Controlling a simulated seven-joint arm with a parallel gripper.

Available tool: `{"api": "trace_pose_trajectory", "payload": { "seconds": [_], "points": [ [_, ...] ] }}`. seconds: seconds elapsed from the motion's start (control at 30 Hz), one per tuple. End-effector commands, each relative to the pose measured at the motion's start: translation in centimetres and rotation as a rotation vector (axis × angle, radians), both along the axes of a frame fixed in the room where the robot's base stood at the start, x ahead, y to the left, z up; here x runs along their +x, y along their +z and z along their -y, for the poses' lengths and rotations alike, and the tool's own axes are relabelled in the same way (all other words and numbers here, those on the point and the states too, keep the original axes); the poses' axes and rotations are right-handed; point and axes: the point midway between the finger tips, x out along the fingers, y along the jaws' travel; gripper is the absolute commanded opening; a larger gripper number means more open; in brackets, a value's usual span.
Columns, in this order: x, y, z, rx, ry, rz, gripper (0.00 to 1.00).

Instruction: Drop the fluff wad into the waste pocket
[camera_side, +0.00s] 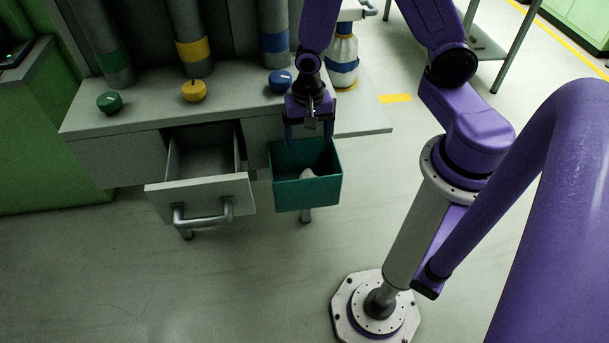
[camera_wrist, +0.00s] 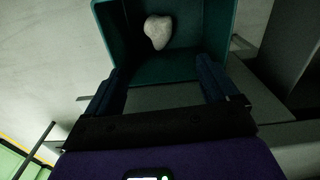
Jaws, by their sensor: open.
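The fluff wad (camera_wrist: 158,32) is a small pale lump. It lies inside the teal waste pocket (camera_side: 306,194), on its floor, apart from my fingers. It also shows in the side view as a whitish bit (camera_side: 307,173) partly hidden by the pocket's front wall. The teal pocket fills the top of the wrist view (camera_wrist: 113,45). My gripper (camera_side: 310,130) is over the pocket's back part, pointing down. Its two dark blue fingers are apart with nothing between them, as the wrist view (camera_wrist: 165,85) also shows.
An open, empty-looking drawer (camera_side: 205,192) with a bar handle juts out left of the pocket. On the grey counter (camera_side: 140,128) stand green (camera_side: 109,102), yellow (camera_side: 194,91) and blue (camera_side: 280,82) knobs. A white and blue bottle (camera_side: 343,58) stands behind my gripper. The floor in front is clear.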

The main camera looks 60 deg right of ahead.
Motion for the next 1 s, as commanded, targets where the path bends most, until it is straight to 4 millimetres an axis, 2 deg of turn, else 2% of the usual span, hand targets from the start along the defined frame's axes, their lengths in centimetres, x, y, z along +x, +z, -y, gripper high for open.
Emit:
{"api": "trace_pose_trajectory", "payload": {
  "seconds": [0.8,1.0],
  "points": [
    [0.1,11.6,-0.1,0.002,0.0,0.005,0.87],
    [0.1,13.9,-0.1,0.002,0.001,0.004,0.87]
  ]
}}
